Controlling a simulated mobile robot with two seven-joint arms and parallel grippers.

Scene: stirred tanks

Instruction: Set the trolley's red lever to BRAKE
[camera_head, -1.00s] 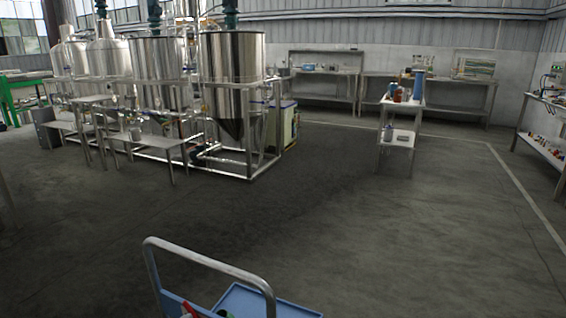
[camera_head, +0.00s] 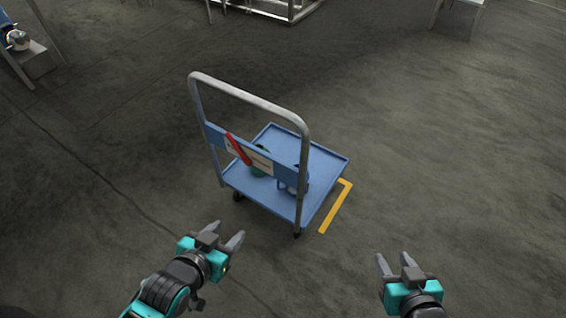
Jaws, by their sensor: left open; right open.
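The trolley (camera_head: 300,207) stands ahead of me, a blue flat bed with a grey tubular push handle on the side nearer to me. A blue crossbar on the handle carries a pale label plate (camera_head: 262,160) and the red lever (camera_head: 238,149). The lever is tilted, its upper end to the left. The label's lettering is too small to read. My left gripper (camera_head: 226,237) is open and empty, below and left of the trolley in the picture. My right gripper (camera_head: 394,264) is open and empty, below and right of it. Neither touches the trolley.
A green item (camera_head: 261,152) and a dark item (camera_head: 296,180) sit on the trolley bed, partly hidden by the crossbar. A yellow floor marking (camera_head: 336,208) lies by the trolley's right corner. A bench (camera_head: 36,62) is at the upper left. The surrounding floor is mostly clear.

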